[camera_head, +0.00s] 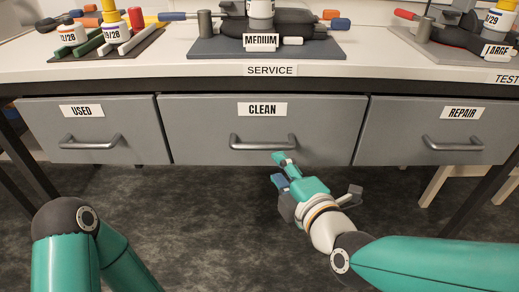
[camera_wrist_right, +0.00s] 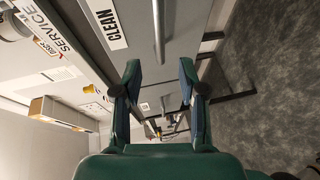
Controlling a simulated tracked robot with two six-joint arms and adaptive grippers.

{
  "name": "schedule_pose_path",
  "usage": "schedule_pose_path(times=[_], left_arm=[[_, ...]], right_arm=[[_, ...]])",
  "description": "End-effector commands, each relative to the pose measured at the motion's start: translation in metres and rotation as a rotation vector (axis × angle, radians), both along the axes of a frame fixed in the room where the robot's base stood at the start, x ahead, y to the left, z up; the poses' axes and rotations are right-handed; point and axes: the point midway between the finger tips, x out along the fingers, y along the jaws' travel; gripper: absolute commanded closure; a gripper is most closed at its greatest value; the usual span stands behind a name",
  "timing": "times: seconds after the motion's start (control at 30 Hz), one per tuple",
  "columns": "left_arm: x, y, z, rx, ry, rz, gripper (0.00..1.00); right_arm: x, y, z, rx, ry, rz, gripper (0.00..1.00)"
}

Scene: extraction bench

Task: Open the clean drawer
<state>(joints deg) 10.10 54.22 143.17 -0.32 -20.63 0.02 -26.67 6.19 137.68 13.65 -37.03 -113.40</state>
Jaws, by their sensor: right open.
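The clean drawer (camera_head: 200,130) is the grey middle drawer under the bench top, with a CLEAN label (camera_head: 262,109). Its front looks flush with the drawers beside it. Its grey bar handle (camera_head: 263,141) runs level across the front. My right gripper (camera_head: 279,168) is open and empty, just below the right part of the handle and apart from it. The right wrist view shows the two green fingers (camera_wrist_right: 160,80) spread, with the handle (camera_wrist_right: 158,30) ahead of them and the label (camera_wrist_right: 105,22) to the left. My left arm shows at lower left, but its gripper is out of view.
The used drawer (camera_head: 40,115) is on the left and the repair drawer (camera_head: 400,120) on the right, both with bar handles. The bench top (camera_head: 100,72) holds trays with tools and labelled bottles. The dark floor (camera_head: 200,220) before the drawers is clear.

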Motion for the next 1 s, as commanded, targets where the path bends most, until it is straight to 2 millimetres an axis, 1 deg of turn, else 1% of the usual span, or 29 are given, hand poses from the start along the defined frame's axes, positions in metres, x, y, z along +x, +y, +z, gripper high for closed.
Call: schedule_pose_path(times=[0.03, 0.3, 0.5, 0.7, 0.93, 0.97, 1.0], left_arm=[[0.0, 0.0, -0.007, 0.0, 0.0, 0.0, 1.0], [0.0, 0.0, -0.021, 0.0, 0.0, 0.0, 1.0], [0.0, 0.0, -0.026, 0.0, 0.0, 0.0, 1.0], [0.0, 0.0, -0.028, 0.0, 0.0, 0.0, 1.0], [0.0, 0.0, -0.027, 0.0, 0.0, 0.0, 1.0], [0.0, 0.0, -0.027, 0.0, 0.0, 0.0, 1.0], [0.0, 0.0, -0.027, 0.0, 0.0, 0.0, 1.0]], right_arm=[[0.012, 0.005, -0.007, -0.001, 0.002, 0.0, 0.59], [0.063, 0.027, -0.016, 0.0, 0.001, 0.001, 0.59], [0.088, 0.038, -0.02, 0.0, 0.001, 0.001, 0.59], [0.098, 0.042, -0.021, 0.0, 0.001, 0.001, 0.59], [0.098, 0.042, -0.02, 0.0, 0.001, 0.002, 0.59], [0.098, 0.042, -0.02, 0.0, 0.001, 0.002, 0.6], [0.098, 0.042, -0.02, 0.0, 0.001, 0.002, 0.67]])
